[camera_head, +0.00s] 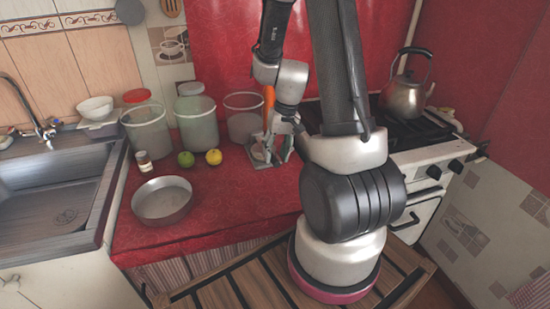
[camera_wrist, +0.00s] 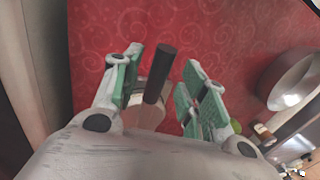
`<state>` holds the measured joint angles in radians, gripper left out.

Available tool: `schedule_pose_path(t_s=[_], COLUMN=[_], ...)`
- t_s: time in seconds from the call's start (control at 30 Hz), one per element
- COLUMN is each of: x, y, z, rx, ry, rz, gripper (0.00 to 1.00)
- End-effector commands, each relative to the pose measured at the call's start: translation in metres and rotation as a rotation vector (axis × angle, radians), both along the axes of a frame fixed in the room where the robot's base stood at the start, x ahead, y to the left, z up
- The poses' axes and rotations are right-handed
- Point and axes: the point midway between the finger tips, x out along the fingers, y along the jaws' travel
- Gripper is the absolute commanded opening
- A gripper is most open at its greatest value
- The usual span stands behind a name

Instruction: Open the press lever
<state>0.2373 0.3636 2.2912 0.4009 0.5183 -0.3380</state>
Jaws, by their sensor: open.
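The press (camera_head: 256,163) stands low on the red counter, largely covered by my gripper and arm in the head view. In the wrist view a dark brown bar (camera_wrist: 160,75), apparently the lever handle, rises from a pale body (camera_wrist: 145,116). My gripper (camera_head: 279,149) is open, with green-padded fingers on either side of the bar in the wrist view (camera_wrist: 163,60). A gap shows at each side, and contact is not visible.
Clear canisters (camera_head: 147,128) stand behind the counter's left part. A green fruit (camera_head: 186,159), a yellow fruit (camera_head: 214,157), a small jar (camera_head: 144,161) and a metal pan (camera_head: 162,200) lie left of the press. A stove with a kettle (camera_head: 404,98) is at right. The front counter is clear.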

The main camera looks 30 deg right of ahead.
Motion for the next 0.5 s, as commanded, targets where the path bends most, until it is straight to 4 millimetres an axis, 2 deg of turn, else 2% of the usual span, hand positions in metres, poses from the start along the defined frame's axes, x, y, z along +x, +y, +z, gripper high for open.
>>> schedule_pose_path(t_s=[0.2, 0.47, 0.5], x=[0.001, 0.001, 0.001], y=[0.004, 0.004, 0.004], z=[-0.02, -0.021, -0.021], rx=[0.0, 0.0, 0.0], ry=[0.001, 0.0, 0.0], rz=[0.0, 0.0, 0.0], gripper=[0.42, 0.42, 0.37])
